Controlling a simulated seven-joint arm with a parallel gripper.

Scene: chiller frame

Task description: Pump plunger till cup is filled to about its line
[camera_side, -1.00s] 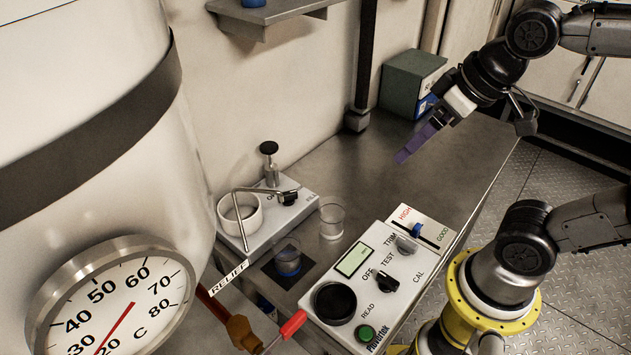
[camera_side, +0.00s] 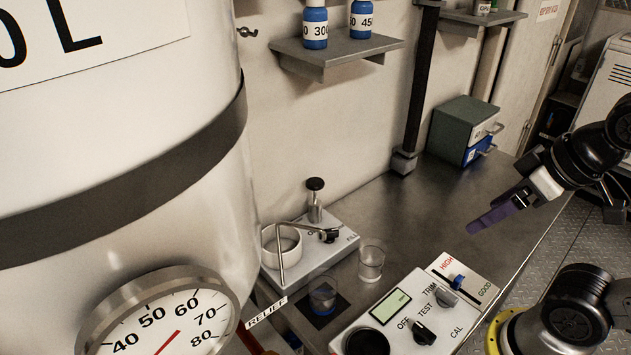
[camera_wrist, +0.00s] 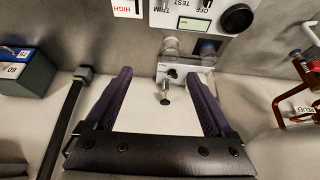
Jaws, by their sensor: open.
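The plunger is a black knob on a metal post (camera_side: 315,186), standing up from the back of a pale filler base (camera_side: 322,262) with a bent spout. It also shows between my fingers in the wrist view (camera_wrist: 165,98). A clear cup (camera_side: 371,263) stands to the right of the base; its line and level are too small to read. Another clear vessel with blue in the bottom (camera_side: 323,297) stands on a dark pad. My gripper (camera_side: 489,218) is open and empty, above the bench to the right of the plunger. Its spread purple fingers show in the wrist view (camera_wrist: 159,75).
A meter box with knobs and a display (camera_side: 400,315) stands at the front. A green box (camera_side: 462,128) sits at the back right by a dark upright post (camera_side: 418,90). A large tank with a dial (camera_side: 165,320) fills the left. A shelf (camera_side: 338,55) holds blue bottles.

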